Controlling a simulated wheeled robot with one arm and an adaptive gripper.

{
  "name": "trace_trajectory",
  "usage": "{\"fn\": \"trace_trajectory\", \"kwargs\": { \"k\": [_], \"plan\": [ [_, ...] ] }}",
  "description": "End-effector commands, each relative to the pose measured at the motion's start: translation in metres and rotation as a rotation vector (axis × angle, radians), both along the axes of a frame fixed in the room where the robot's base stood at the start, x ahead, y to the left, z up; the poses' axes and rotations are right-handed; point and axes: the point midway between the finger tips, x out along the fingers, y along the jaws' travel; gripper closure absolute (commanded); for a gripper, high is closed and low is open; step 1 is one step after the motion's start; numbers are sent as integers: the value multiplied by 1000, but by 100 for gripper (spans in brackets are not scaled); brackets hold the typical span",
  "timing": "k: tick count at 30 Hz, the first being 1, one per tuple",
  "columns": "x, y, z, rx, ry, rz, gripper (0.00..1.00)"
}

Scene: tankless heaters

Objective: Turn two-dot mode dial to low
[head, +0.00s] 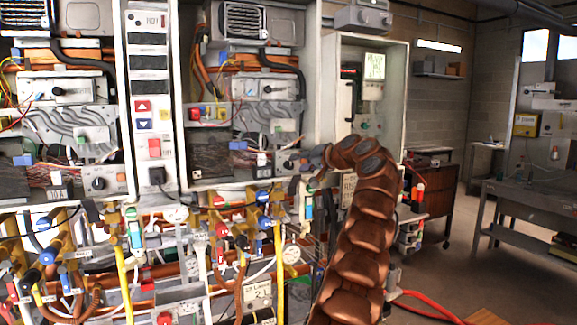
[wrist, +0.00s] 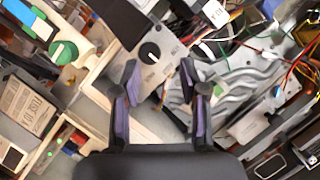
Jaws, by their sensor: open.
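A black round dial with a white pointer line (wrist: 150,52) sits on a grey plate in the wrist view, just beyond my fingertips and nearer the left one. Its markings are too small to read, so I cannot tell its dots or setting. My gripper (wrist: 159,76) is open and empty, its two purple-padded fingers apart. In the head view my gripper (head: 308,164) is at the lower right of the right heater unit, beside a dark dial (head: 288,164) it partly crowds. A similar dial (head: 99,183) is on the left heater unit.
A green knob (wrist: 64,52) lies left of my gripper in the wrist view. Loose wires (wrist: 232,22) and grey ridged hoses (wrist: 235,75) are to the right. Pipes and valves (head: 235,235) crowd below the heaters. Open floor (head: 450,265) is at the right.

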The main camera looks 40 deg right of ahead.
Motion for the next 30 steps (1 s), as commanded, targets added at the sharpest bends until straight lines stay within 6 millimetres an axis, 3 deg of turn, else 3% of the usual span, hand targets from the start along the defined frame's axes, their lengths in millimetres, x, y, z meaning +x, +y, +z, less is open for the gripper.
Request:
{"fn": "trace_trajectory", "kwargs": {
  "k": [5,18,28,30],
  "plan": [
    [4,-15,-5,1,4,-21,57],
    [52,-18,-18,1,3,-22,57],
    [58,-16,-20,2,0,-20,57],
    [58,-16,-20,2,0,-20,62]
  ]
}}
